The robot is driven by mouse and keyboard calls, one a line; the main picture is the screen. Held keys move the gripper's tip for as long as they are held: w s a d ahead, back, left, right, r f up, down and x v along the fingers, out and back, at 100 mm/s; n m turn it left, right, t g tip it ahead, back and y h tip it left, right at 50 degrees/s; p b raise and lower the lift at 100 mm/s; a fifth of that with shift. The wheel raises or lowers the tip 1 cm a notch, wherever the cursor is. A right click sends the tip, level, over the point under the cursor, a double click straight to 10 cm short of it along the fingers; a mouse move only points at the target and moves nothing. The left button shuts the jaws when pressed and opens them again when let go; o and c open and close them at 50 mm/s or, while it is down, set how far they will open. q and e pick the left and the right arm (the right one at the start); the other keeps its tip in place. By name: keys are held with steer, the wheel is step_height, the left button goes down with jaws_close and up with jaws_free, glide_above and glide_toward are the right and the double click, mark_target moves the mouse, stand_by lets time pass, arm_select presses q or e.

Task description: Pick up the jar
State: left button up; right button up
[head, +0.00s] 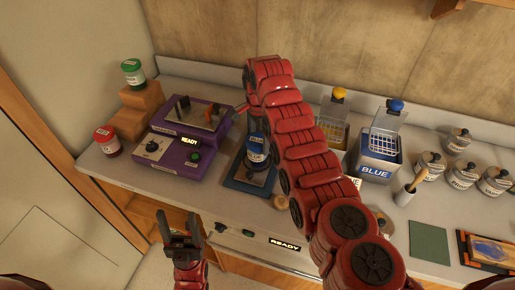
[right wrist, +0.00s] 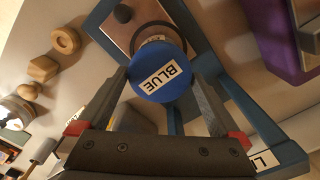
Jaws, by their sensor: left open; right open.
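A jar with a blue lid (head: 256,145) stands upright on a blue-framed stand (head: 238,181) in the middle of the counter. In the right wrist view its round blue lid (right wrist: 162,72), labelled BLUE, shows just beyond and between my right gripper's fingers. My right gripper (right wrist: 162,98) is open, with one finger on each side of the lid; contact cannot be told. In the head view my right arm hides most of that gripper. My left gripper (head: 180,226) is open and empty in front of the counter's front edge, away from the jar.
A purple device (head: 183,150) stands left of the jar. A red-lidded jar (head: 106,140) and a green-lidded jar (head: 132,72) on wooden steps (head: 137,110) are further left. A BLUE bin (head: 376,167) and several grey-lidded jars (head: 461,175) stand right.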

steer(key=shift+f+p, duration=0.3)
steer(key=shift+p, duration=0.05)
steer(key=shift+s+a+f+p, duration=0.1)
steer(key=shift+s+f+p, duration=0.05)
steer(key=shift+f+p, duration=0.3)
steer(key=shift+s+a+f+p, duration=0.1)
steer(key=shift+f+p, duration=0.25)
steer(key=shift+f, duration=0.2)
steer(key=shift+w+f+b, duration=0.1)
steer(key=shift+f+b, duration=0.4)
steer(key=shift+f, duration=0.9)
jaws_close()
steer(key=shift+r, duration=0.1)
